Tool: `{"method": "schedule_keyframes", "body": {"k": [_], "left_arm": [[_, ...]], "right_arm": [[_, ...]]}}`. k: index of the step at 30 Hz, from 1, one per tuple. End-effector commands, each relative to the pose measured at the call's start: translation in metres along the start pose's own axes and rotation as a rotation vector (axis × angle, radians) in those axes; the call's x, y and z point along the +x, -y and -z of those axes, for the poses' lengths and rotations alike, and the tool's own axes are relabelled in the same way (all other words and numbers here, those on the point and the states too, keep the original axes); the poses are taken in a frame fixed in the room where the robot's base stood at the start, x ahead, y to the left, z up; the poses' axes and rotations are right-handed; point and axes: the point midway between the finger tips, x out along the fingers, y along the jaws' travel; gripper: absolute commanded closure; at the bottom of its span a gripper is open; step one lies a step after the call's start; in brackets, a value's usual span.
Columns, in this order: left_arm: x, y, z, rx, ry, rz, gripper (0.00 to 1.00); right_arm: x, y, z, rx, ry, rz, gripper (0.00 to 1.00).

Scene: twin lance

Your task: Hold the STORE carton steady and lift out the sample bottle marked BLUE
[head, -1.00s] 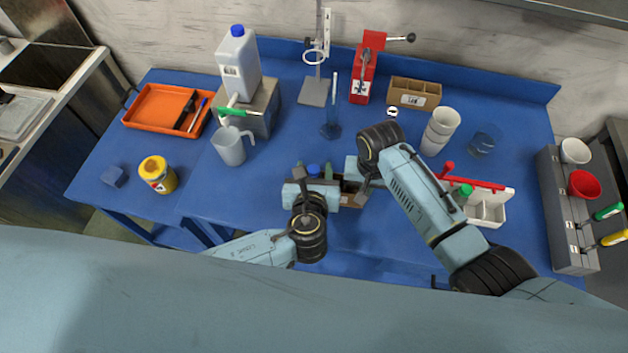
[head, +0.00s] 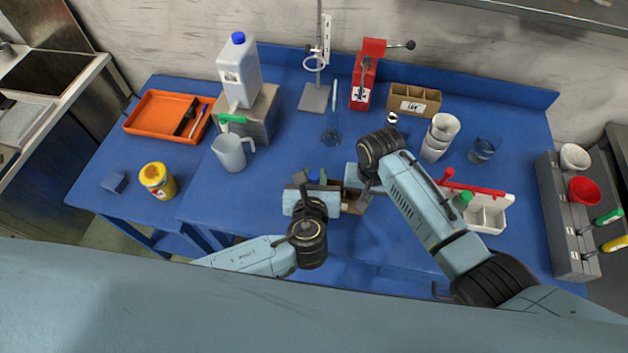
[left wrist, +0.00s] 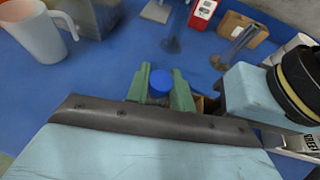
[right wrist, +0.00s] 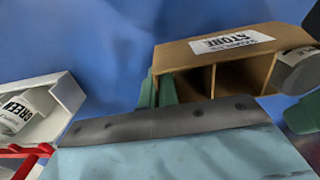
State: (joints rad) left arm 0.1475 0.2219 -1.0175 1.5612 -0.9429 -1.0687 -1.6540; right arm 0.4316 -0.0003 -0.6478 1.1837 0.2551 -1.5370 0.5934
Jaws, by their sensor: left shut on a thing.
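The STORE carton (right wrist: 265,62) is an open brown box with dividers; in the head view the arms partly cover it (head: 352,199). My right gripper (right wrist: 157,90) has its green fingers on either side of the carton's end wall, close together. My left gripper (left wrist: 161,88) is shut on the bottle with the blue cap (left wrist: 160,80). The cap shows in the head view (head: 314,175). In the right wrist view a grey-ended bottle (right wrist: 298,72) with a partly cut-off label is beside a green left finger, at the carton's far end. How far it is raised is unclear.
A white tray (head: 490,222) with a green-capped bottle (head: 462,199) and a red bar stands right of my right arm. White cups (head: 438,138), a beaker and a red press stand behind. A jug (head: 230,153) is at the left. The table's front left is fairly clear.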

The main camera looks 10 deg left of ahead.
Motion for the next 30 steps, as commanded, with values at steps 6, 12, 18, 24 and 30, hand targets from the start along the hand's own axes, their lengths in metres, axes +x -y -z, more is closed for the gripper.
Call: {"method": "schedule_keyframes", "body": {"k": [6, 12, 18, 24, 30], "left_arm": [[-0.011, 0.000, -0.027, -0.005, 0.004, 0.002, 1.00], [-0.026, 0.000, -0.064, -0.005, 0.004, 0.002, 1.00], [-0.035, 0.000, -0.087, -0.003, 0.002, 0.001, 1.00], [-0.038, 0.000, -0.092, 0.000, 0.001, 0.001, 1.00], [-0.037, 0.000, -0.091, 0.000, 0.001, 0.001, 1.00]], "right_arm": [[0.000, 0.000, 0.000, 0.000, 0.000, 0.000, 1.00], [0.000, 0.000, 0.000, 0.000, 0.000, 0.000, 1.00], [0.000, 0.000, 0.000, 0.000, 0.000, 0.000, 1.00], [0.000, 0.000, 0.000, 0.000, 0.000, 0.000, 1.00], [0.000, 0.000, 0.000, 0.000, 0.000, 0.000, 0.90]]}}
